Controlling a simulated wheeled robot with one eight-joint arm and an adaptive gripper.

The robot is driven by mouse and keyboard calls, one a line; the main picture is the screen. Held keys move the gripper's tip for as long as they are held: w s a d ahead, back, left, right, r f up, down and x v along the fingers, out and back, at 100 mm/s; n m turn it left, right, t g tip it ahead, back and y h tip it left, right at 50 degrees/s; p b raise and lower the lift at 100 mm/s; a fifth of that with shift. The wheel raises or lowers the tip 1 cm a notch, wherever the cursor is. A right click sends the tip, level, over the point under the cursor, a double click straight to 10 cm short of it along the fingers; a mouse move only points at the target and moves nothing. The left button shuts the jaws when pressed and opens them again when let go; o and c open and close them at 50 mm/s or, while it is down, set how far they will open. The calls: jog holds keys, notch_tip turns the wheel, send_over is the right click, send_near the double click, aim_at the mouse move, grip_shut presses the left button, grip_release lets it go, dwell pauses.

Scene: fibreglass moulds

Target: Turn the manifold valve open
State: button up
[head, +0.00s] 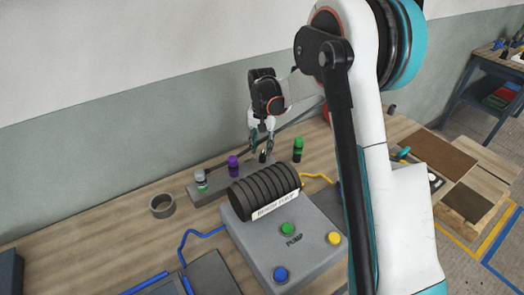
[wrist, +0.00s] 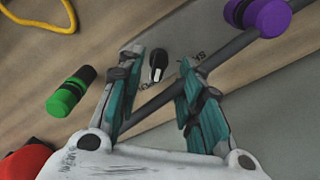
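The manifold is a long grey block (head: 212,187) on the bench in the head view; part of its grey face (wrist: 135,47) shows in the wrist view. A small black knob with a white pointer mark (wrist: 158,67) sits on it, and the knob also shows under my fingers in the head view (head: 263,156). My gripper (head: 262,146) points down over the manifold. In the wrist view my gripper (wrist: 161,62) is open, with the knob between and slightly beyond the fingertips. Whether either finger touches the knob I cannot tell.
A dark rod (wrist: 225,53) runs along the manifold, crossing behind my fingers. A purple cylinder (head: 233,166), a grey-white cylinder (head: 201,180) and a green cylinder (head: 298,149) stand close by. A grey pump box (head: 262,245) with a black ribbed cylinder (head: 265,188) lies in front.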

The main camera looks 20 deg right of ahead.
aim_at(262, 154)
notch_tip(262, 154, up, 9)
dwell(0.3)
jog(key=s+r+n+t, duration=0.1)
jog(key=s+r+t, duration=0.1)
jog(key=s+r, duration=0.5)
jog(key=s+r+n+t, duration=0.2)
jog(key=s+r, duration=0.2)
jog(key=s, duration=0.7)
jog(key=s+f+n+t+b, duration=0.1)
jog(key=s+f+n+t, duration=0.1)
jog(key=s, duration=1.3)
notch_tip(262, 154, down, 2)
jog(key=shift+s+d+n+t, duration=0.3)
jog(key=shift+s+d+t, duration=0.1)
jog(key=shift+t, duration=0.2)
